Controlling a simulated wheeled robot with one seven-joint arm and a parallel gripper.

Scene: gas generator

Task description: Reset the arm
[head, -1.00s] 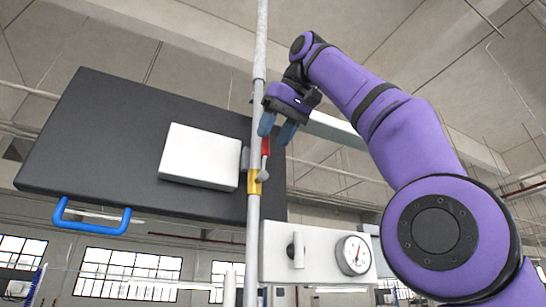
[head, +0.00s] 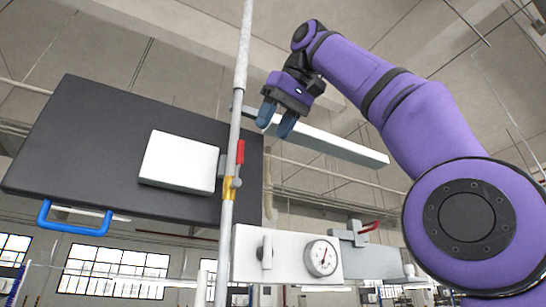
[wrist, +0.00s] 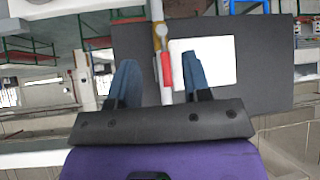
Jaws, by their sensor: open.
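My purple arm reaches up from the right in the head view. My gripper (head: 276,121) is open and empty, with its two blue fingers pointing down. It is up and to the right of a red valve handle (head: 240,156) on a brass fitting (head: 229,187) of the vertical pipe (head: 238,95). In the wrist view the open fingers (wrist: 158,82) appear on either side of the red handle (wrist: 166,70) in the picture. No contact with the handle shows.
A dark panel (head: 90,140) with a white box (head: 178,161) and blue handle (head: 75,218) stands left of the pipe. A white gauge panel (head: 287,275) with a round gauge (head: 321,258) is below. Another red lever (head: 369,227) is at lower right. A grey beam (head: 330,145) passes behind my gripper.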

